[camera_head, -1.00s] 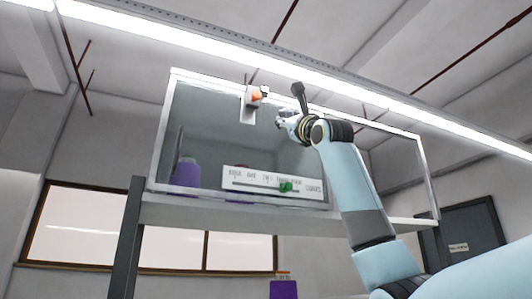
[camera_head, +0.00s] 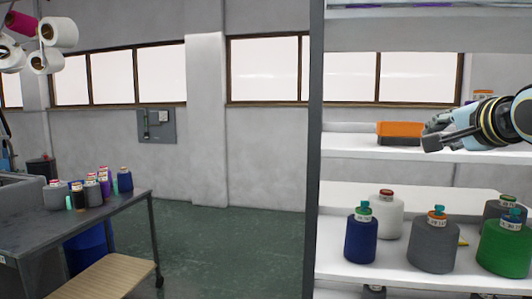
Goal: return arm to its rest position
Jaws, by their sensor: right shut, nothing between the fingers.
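My right gripper (camera_head: 430,138) is at the right of the head view, with its dark fingers pointing left. It is shut and empty. Its wrist, with black and brass-coloured rings, comes in from the right edge; most of the arm is out of view. The gripper shows in front of the middle shelf board, just right of and partly over an orange and black bin (camera_head: 397,132). I cannot tell whether it touches the shelf. My left gripper is not in view.
The shelf rack (camera_head: 316,160) fills the right side, with a blue cone (camera_head: 361,236), a grey cone (camera_head: 433,245) and a green cone (camera_head: 505,248) on its lower board. A table (camera_head: 120,205) with several cones stands left. The green floor (camera_head: 230,240) between is clear.

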